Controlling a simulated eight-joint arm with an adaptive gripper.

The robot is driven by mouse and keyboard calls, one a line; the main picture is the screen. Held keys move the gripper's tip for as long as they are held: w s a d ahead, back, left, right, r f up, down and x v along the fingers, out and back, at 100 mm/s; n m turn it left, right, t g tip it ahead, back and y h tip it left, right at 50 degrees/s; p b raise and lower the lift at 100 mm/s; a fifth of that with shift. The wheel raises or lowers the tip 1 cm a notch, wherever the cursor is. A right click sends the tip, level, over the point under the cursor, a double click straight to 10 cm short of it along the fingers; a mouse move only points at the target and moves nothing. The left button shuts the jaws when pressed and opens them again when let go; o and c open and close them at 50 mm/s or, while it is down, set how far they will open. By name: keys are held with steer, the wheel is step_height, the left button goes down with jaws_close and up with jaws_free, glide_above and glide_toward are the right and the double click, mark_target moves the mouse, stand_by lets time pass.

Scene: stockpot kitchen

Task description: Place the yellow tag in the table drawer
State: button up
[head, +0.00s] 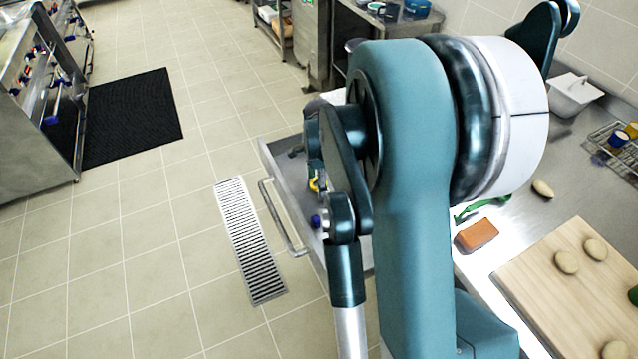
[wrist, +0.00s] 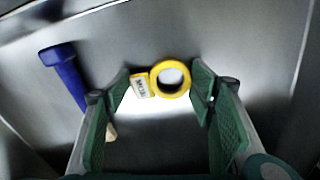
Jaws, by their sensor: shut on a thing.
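The yellow tag (wrist: 170,80), a ring with a small printed label, sits between the green fingertips of my gripper (wrist: 161,84) in the wrist view. My gripper is shut on it. The open table drawer (wrist: 150,25) is a grey metal tray under and around the tag; I cannot tell whether the tag touches its floor. In the head view, a bit of the yellow tag (head: 314,184) shows beside my gripper (head: 313,172), over the drawer (head: 272,155). My arm hides much of the drawer there.
A blue-handled thing (wrist: 64,72) lies in the drawer to the left of my fingers. The drawer handle (head: 283,222) faces the tiled floor. On the steel table are an orange-brown block (head: 477,235), a wooden board (head: 570,285) with pale round pieces, and a wire rack (head: 612,150).

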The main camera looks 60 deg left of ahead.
steer(key=shift+f, duration=0.2)
steer(key=o, duration=0.8)
steer(key=shift+r, duration=0.15)
step_height(320, 180, up, 12)
steer(key=shift+r+p, duration=0.1)
steer(key=shift+p, duration=1.1)
